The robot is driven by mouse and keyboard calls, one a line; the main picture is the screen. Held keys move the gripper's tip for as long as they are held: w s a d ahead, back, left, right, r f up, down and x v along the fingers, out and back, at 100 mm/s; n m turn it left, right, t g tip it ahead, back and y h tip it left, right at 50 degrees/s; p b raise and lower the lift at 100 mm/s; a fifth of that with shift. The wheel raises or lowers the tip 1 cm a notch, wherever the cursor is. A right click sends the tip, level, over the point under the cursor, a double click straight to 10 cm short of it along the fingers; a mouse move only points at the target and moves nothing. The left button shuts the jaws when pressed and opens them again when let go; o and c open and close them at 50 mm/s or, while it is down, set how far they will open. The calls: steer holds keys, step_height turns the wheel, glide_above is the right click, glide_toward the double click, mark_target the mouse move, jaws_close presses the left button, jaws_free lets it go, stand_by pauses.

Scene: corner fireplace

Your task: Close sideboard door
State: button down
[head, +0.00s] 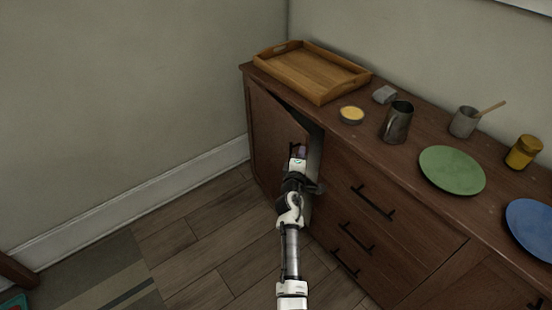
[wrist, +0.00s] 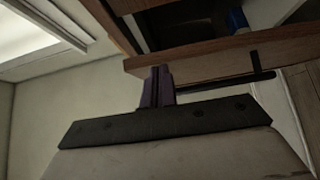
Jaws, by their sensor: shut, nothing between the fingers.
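The sideboard (head: 388,175) is dark brown wood and stands along the right wall. Its left door (head: 272,135) is partly open, with a dark gap between its free edge and the cabinet. My gripper (head: 299,152) is shut and empty at the door's free edge, near the gap. In the wrist view my gripper (wrist: 157,88) is close to the door's wooden edge (wrist: 205,58), beside a black bar handle (wrist: 225,82). Whether the fingers touch the door I cannot tell. Part of the door is hidden behind my arm in the head view.
On the sideboard top are a wooden tray (head: 272,56), a small yellow-filled bowl (head: 351,115), a metal mug (head: 397,122), a green plate (head: 452,170), a yellow jar (head: 523,152) and a blue plate (head: 531,226). Drawers with black handles (head: 372,203) lie right of the door.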

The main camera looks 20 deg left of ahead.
steer(key=w+d, duration=0.3)
steer(key=shift+w+d+p, duration=0.15)
steer(key=shift+d+p, duration=0.1)
steer(key=shift+p, duration=0.05)
stand_by(0.3)
